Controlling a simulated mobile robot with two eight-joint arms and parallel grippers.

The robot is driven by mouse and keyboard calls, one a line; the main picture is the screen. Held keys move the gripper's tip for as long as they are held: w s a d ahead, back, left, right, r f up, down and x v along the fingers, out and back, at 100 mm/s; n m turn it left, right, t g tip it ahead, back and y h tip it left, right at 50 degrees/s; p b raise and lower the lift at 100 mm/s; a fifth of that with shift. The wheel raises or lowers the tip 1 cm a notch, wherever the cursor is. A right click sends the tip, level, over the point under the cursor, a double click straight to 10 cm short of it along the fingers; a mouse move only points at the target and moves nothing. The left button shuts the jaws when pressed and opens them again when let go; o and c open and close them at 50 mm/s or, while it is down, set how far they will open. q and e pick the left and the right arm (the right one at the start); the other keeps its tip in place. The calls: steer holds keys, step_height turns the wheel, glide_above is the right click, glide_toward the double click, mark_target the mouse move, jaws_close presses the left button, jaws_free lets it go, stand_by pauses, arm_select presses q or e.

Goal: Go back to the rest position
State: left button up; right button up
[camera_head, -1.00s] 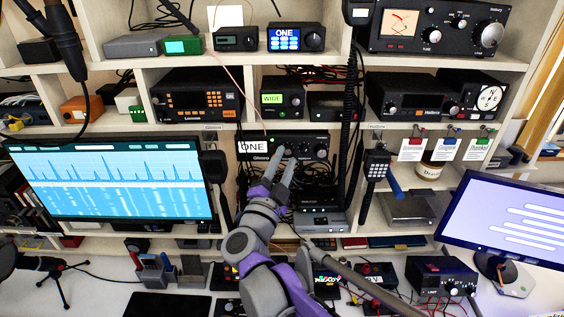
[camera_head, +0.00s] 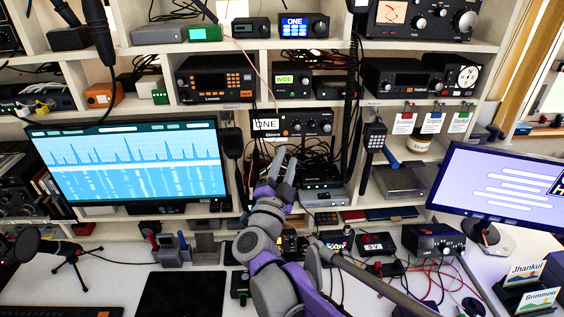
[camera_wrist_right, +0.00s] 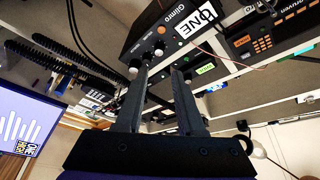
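My right gripper (camera_head: 287,160) is open and empty in the head view, with its two grey fingers pointing up toward the shelves. My left gripper is in neither view.
Shelves of radios fill the back. A wide monitor (camera_head: 135,162) stands left and another monitor (camera_head: 503,188) right. A microphone (camera_head: 68,252) on a tripod, a black pad (camera_head: 182,292), a power supply (camera_head: 432,240) and cables lie on the desk. A coiled cord (camera_head: 352,110) hangs right of the gripper.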

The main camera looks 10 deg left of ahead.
steer(key=shift+s+f, duration=0.1)
stand_by(0.3)
steer(key=s+d+f+n+g, duration=0.5)
steer(key=s+d+f+g, duration=0.2)
steer(key=s+d+f, duration=0.5)
steer(key=s+d+f+n+g+p, duration=0.1)
steer(key=s+d+f+n+g, duration=0.4)
steer(key=s+d+f, duration=0.8)
steer(key=s+d+g, duration=0.3)
steer(key=s+d, duration=0.1)
steer(key=shift+s+d+f+n+y+p, duration=0.2)
steer(key=shift+f+n+y+p, duration=0.1)
steer(key=shift+n+y, duration=0.1)
